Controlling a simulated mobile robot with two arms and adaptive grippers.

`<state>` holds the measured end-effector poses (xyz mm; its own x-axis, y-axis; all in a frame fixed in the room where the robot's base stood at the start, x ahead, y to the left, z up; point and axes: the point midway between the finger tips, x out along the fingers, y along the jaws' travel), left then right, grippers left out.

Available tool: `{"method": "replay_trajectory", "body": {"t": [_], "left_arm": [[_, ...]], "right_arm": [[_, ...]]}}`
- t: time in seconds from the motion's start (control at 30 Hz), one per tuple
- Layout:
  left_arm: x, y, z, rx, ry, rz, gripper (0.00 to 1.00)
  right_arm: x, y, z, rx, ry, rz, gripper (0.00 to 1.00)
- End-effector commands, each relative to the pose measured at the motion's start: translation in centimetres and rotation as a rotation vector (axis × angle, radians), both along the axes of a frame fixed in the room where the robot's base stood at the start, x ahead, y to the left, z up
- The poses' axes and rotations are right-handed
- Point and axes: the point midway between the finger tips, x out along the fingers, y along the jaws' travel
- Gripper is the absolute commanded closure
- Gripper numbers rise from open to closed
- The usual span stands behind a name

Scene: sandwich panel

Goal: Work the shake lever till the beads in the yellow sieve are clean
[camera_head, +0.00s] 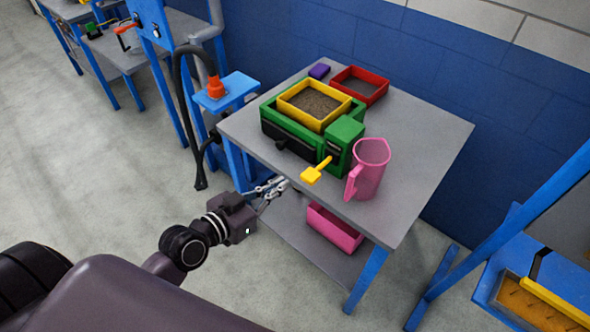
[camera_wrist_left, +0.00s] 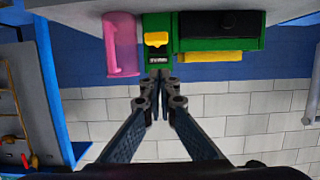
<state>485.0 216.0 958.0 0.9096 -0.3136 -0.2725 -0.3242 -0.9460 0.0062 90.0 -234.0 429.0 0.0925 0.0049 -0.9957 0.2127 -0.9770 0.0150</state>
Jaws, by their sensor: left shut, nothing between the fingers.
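The yellow sieve (camera_head: 302,117) sits on a green shaker on the grey table, with grey-brown grainy material (camera_head: 314,102) inside; I cannot tell how clean the beads are. The shake lever (camera_head: 312,174) has a yellow handle at the front of the green box (camera_head: 343,140), and it also shows in the left wrist view (camera_wrist_left: 157,39). My left gripper (camera_head: 276,187) is shut and empty by the table's front left edge, apart from the lever. In the left wrist view its fingertips (camera_wrist_left: 158,78) meet below the lever handle. My right gripper is not in view.
A pink jug (camera_head: 370,170) stands right of the lever. A red-rimmed tray (camera_head: 371,92) and a purple block (camera_head: 319,71) are behind the sieve. A pink bin (camera_head: 333,229) is on the lower shelf. A blue stand with an orange fitting (camera_head: 216,87) is at left.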

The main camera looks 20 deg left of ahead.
Motion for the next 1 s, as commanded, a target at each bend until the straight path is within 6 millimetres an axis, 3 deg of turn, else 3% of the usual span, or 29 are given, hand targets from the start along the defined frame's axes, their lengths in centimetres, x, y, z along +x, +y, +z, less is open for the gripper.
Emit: {"method": "replay_trajectory", "body": {"t": [0.03,0.17,0.57,0.77,1.0], "left_arm": [[-0.1,-0.3,1.1,-0.002,-0.014,-0.008,1.0],[-0.1,-0.6,2.2,-0.004,-0.031,-0.018,1.0],[0.1,-0.6,2.2,-0.005,-0.031,-0.018,1.0],[2.0,-1.3,1.9,-0.007,-0.032,-0.016,1.0],[5.8,-2.7,1.0,-0.008,-0.032,-0.016,1.0]], "right_arm": [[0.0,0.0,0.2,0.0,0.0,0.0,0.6],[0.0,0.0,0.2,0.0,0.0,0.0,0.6],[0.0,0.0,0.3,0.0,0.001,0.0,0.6],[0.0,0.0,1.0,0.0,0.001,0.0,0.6],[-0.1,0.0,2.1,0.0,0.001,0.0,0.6]]}}
